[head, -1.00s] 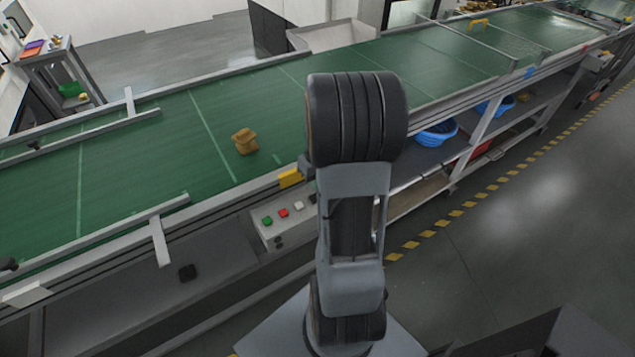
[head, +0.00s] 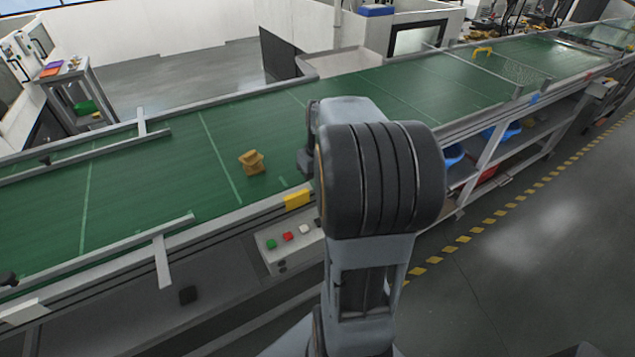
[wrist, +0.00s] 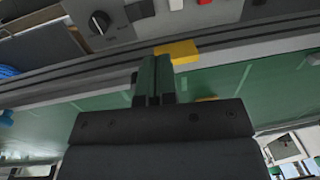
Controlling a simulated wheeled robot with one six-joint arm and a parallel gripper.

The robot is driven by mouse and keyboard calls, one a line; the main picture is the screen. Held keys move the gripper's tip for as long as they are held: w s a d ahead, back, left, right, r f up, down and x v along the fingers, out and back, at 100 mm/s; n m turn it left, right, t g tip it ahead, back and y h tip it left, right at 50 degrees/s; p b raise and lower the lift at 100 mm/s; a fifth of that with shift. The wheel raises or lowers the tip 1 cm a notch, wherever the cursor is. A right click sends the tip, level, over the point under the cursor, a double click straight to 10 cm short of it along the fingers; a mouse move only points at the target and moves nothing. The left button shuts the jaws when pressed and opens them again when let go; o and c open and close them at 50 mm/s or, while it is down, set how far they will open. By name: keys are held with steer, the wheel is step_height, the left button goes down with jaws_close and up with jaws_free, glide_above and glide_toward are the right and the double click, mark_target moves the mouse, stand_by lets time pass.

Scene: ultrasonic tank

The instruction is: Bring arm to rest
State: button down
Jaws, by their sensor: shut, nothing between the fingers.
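My arm (head: 375,180) stands folded upright in front of the conveyor in the head view, with its large dark joint toward the camera. It hides my gripper in that view. In the wrist view my gripper (wrist: 153,78) shows its two fingers together, shut and empty. The fingers appear in front of the conveyor's edge, near a yellow block (wrist: 177,50). I cannot tell the exact gap between them.
A green conveyor belt (head: 150,185) runs across behind my arm, with a small brown parcel (head: 252,162) on it. A control panel (head: 290,245) with coloured buttons is on its near side. Blue bins (head: 453,154) sit below at right. Open floor (head: 530,250) lies right.

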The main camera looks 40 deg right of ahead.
stand_by(0.3)
steer(key=s+a+r+n+t, duration=0.1)
steer(key=s+a+t, duration=0.1)
steer(key=a, duration=0.7)
steer(key=s+a+r+n+t+h, duration=0.1)
steer(key=s+a, duration=0.3)
steer(key=a, duration=0.5)
steer(key=shift+a+r+t, duration=0.25)
steer(key=shift+r+t, duration=0.25)
steer(key=shift+r, duration=0.15)
steer(key=shift+s, duration=0.1)
